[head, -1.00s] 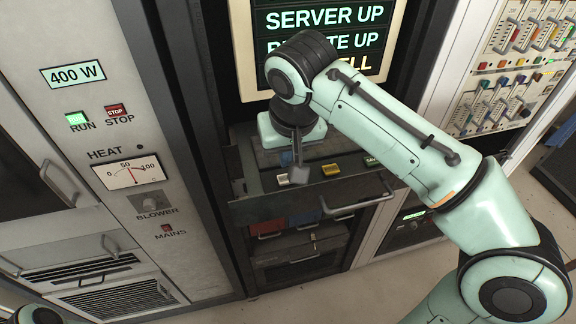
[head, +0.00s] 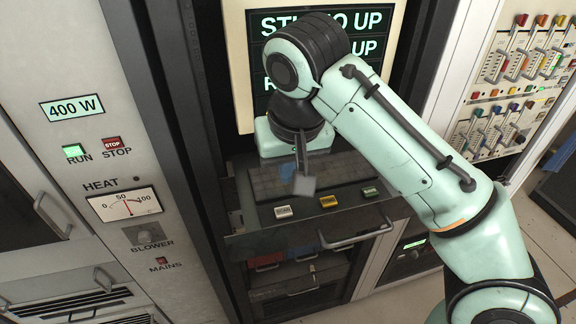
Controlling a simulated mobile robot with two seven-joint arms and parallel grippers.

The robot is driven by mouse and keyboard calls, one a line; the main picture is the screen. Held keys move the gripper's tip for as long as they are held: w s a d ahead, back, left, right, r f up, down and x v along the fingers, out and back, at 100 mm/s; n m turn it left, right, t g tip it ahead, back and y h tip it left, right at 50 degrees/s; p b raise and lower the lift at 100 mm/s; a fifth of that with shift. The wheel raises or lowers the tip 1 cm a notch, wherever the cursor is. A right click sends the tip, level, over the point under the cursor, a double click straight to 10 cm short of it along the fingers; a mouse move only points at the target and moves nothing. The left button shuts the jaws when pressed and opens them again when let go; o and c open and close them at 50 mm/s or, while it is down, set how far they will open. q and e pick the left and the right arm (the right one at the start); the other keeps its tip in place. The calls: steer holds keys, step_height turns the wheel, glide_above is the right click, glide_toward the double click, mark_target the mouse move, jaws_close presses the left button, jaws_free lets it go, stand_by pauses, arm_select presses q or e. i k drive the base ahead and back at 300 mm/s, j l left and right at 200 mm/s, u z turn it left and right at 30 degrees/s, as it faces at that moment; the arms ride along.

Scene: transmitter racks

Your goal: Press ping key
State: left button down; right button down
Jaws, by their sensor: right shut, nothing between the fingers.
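Three coloured keys sit along the front of a pull-out keyboard drawer (head: 300,228): a white key (head: 283,211), a yellow key (head: 328,202) and a green key (head: 370,192). Their labels are too small to read, so I cannot tell which is ping. My right gripper (head: 304,184) is shut and empty, pointing down in front of the dark keyboard (head: 345,168). In the picture its tip is just above and between the white and yellow keys, apart from both. My left gripper is not in view.
The drawer has a front handle (head: 355,232). A grey 400 W cabinet (head: 95,185) stands left.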

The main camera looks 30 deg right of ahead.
mark_target(326, 203)
steer(key=k+j, duration=0.15)
steer(key=j, duration=0.2)
steer(key=k+j, duration=0.1)
steer(key=j, duration=0.2)
steer(key=k+j, duration=0.15)
steer(key=j, duration=0.2)
steer(key=k+j, duration=0.1)
steer(key=j, duration=0.2)
